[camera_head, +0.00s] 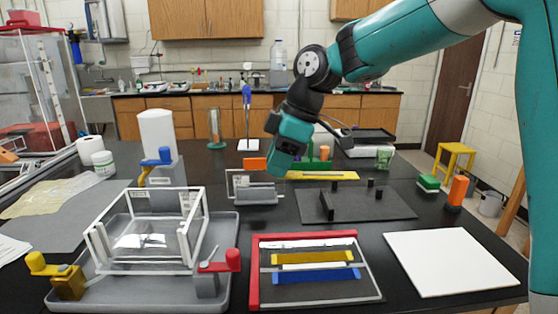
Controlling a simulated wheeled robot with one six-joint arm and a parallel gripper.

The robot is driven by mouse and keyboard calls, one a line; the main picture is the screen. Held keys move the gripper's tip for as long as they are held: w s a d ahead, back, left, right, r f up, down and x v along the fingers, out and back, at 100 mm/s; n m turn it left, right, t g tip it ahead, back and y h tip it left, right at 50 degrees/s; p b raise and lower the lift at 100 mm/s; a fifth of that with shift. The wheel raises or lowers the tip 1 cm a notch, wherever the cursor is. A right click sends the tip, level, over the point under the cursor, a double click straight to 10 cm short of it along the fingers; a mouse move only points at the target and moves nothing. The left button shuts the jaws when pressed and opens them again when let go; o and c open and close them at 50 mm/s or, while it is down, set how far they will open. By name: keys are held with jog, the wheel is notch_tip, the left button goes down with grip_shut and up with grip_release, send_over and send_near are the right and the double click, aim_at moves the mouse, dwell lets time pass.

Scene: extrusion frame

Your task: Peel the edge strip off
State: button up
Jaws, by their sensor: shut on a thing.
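A flat panel (372,284) lies on the front middle of the dark bench. A red strip (254,275) runs along its left and back edges. A white strip (305,243), a yellow bar (313,257) and a blue bar (315,275) lie within it. I cannot tell which piece is the edge strip. My gripper (279,167) points down above the back middle of the bench, apart from the panel. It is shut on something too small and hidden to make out.
A white open frame (148,264) stands in a grey tray (226,240) at the left, with yellow and red clamps. A white board (447,262) lies at the right. A dark plate (375,205) with black posts lies behind the panel. A small frame (250,184) stands near my gripper.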

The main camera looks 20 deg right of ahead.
jog(key=shift+r+p, duration=0.35)
jog(key=shift+r, duration=0.1)
dwell(0.4)
notch_tip(320, 180, up, 8)
jog(key=p, duration=0.7)
jog(key=shift+f, duration=0.1)
